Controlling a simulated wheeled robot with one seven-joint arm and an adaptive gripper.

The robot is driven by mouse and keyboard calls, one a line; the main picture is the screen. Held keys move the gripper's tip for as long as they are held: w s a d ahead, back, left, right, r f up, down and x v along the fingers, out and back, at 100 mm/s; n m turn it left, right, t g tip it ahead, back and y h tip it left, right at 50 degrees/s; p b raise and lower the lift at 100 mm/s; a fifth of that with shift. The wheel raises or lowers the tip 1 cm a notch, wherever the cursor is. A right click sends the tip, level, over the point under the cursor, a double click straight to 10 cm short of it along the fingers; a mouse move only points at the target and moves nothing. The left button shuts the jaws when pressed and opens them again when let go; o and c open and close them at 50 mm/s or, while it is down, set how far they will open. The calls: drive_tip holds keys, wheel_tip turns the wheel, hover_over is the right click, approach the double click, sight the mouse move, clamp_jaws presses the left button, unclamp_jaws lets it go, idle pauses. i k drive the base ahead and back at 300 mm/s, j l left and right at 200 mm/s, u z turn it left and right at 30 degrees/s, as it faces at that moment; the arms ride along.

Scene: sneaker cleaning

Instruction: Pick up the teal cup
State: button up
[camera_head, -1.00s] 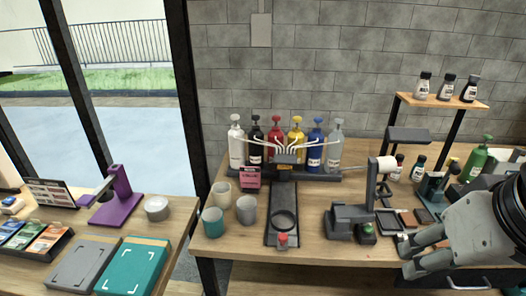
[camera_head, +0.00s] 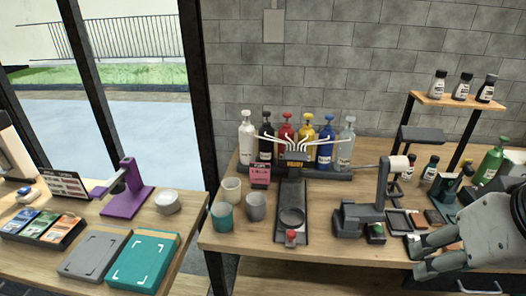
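The teal cup (camera_head: 222,216) stands upright near the left front corner of the right-hand wooden table. A grey cup (camera_head: 256,206) stands close to its right, and a cream cup (camera_head: 231,190) stands just behind it. My gripper (camera_head: 418,258) is at the lower right, far to the right of the cups, over the front of the table. Its fingers point left and show a gap between them, with nothing seen held there.
Several coloured bottles (camera_head: 306,139) stand behind. A dark grey device (camera_head: 361,218) lies between the cups and my gripper. A gap separates the left table (camera_head: 187,212) from this one.

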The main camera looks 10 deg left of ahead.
sight(221, 213)
drive_tip(key=j, duration=1.95)
drive_tip(key=k, duration=0.05)
